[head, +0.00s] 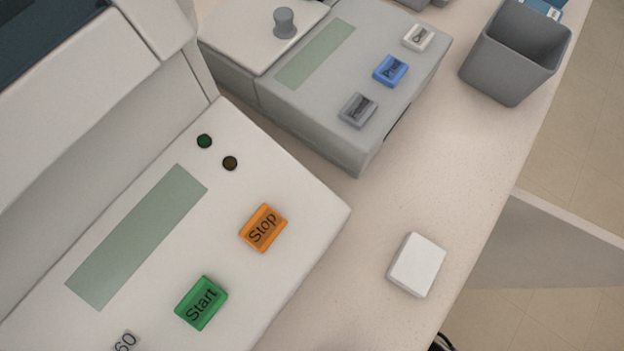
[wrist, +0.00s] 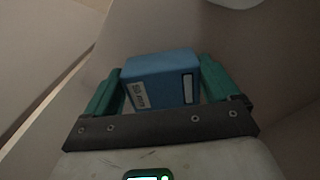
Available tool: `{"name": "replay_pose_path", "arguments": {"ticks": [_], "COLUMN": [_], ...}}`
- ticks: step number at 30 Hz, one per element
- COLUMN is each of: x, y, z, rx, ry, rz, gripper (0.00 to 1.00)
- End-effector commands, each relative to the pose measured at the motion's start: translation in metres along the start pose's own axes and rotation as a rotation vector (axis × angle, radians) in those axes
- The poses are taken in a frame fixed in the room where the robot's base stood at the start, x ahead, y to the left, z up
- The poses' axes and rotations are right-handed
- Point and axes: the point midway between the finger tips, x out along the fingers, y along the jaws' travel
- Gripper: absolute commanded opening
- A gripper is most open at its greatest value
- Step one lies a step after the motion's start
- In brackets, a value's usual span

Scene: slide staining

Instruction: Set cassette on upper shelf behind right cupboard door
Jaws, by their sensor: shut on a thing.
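My gripper (wrist: 160,68) shows only in the wrist view. Its two teal fingers are shut on a blue box-shaped cassette (wrist: 161,78), one finger on each side. The cassette has a pale label with dark print on its left part and a small white-edged mark on its right. In the head view neither my gripper nor this cassette shows. No shelf can be made out for certain; the wrist view shows plain pale surfaces around the cassette. A pale panel (head: 555,243), perhaps an open cupboard door, juts out below the counter's right edge in the head view.
On the counter (head: 400,190) stand a machine with Start and Stop buttons (head: 263,228), a grey device (head: 350,125) with several buttons, a grey bin (head: 505,60) and a small white block (head: 416,265). Tiled floor (head: 585,130) lies to the right.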

Motion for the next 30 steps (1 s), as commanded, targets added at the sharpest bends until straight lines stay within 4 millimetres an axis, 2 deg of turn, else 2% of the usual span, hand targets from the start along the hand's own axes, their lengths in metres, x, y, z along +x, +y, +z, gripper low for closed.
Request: {"name": "replay_pose_path", "arguments": {"ticks": [3,16,17,18,20,26,30], "x": [0.015,0.02,0.02,0.02,0.02,0.019,0.01], "y": [-0.002,-0.003,-0.003,-0.003,-0.003,-0.003,-0.003], "z": [-0.001,-0.003,-0.003,-0.003,-0.003,-0.003,-0.003], "rx": [-0.002,-0.001,-0.001,-0.001,-0.001,-0.001,-0.001], "ry": [0.001,0.001,0.001,0.001,0.001,0.001,0.002], "rz": [0.0,0.0,0.0,0.0,0.0,0.0,-0.001], "gripper": [0.51,0.51,0.91,0.95,1.0,1.0,1.0]}}
